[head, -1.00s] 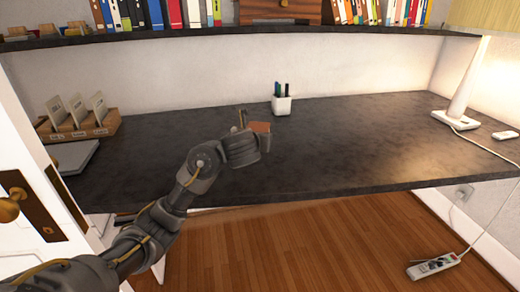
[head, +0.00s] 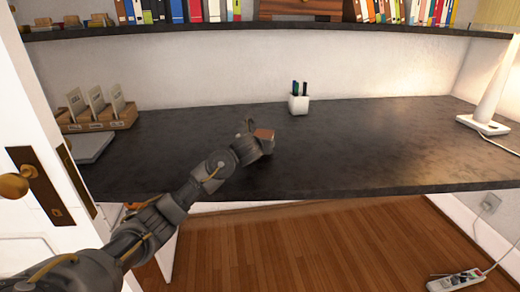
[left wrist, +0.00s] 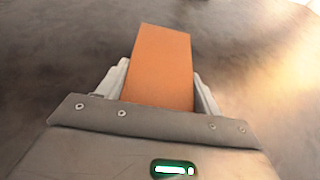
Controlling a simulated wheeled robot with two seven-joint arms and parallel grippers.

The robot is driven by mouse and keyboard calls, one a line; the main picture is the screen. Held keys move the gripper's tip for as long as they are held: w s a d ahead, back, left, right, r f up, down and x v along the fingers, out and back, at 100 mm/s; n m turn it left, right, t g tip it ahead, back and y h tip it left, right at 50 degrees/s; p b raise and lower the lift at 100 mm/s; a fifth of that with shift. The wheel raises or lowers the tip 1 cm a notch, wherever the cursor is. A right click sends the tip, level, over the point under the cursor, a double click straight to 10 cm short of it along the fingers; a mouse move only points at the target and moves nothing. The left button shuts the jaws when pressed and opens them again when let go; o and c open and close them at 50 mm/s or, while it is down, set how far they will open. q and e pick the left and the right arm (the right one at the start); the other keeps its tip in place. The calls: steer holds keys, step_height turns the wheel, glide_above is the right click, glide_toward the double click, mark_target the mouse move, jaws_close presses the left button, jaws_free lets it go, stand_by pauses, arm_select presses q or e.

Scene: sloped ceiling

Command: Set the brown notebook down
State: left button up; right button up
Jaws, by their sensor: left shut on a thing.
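The brown notebook (left wrist: 160,68) is an orange-brown block between the two fingers of my left gripper (left wrist: 162,88) in the left wrist view. The gripper is shut on it, and the notebook sticks out past the fingertips. In the head view, my left gripper (head: 262,141) is over the dark desk (head: 370,145), left of the middle, and only a small part of the notebook (head: 264,133) shows. I cannot tell whether the notebook touches the desk. My right gripper is in neither view.
A white pen cup (head: 299,105) stands behind the gripper. A wooden card holder (head: 100,118) and a grey flat item (head: 91,147) are at the left. A lamp (head: 485,115) stands at the right. The desk's middle and right are clear. A white door (head: 40,150) is at the left edge.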

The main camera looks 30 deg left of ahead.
arm_select(q)
steer(key=shift+f, duration=0.85)
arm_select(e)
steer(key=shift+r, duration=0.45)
arm_select(q)
steer(key=shift+f, duration=0.1)
steer(key=o, duration=1.1)
steer(key=shift+c, duration=0.2)
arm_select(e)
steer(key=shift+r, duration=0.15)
arm_select(q)
steer(key=shift+s, duration=0.15)
steer(key=p+v, duration=0.1)
steer(key=v, duration=0.2)
steer(key=p+v, duration=0.1)
steer(key=v, duration=0.3)
steer(key=p+v, duration=0.1)
steer(key=v, duration=0.2)
steer(key=shift+s+d+r, duration=0.1)
steer(key=shift+s+r, duration=0.1)
steer(key=shift+r, duration=0.25)
steer(key=shift+s+d+r, duration=0.1)
steer(key=shift+s+d, duration=0.05)
steer(key=shift+s, duration=0.4)
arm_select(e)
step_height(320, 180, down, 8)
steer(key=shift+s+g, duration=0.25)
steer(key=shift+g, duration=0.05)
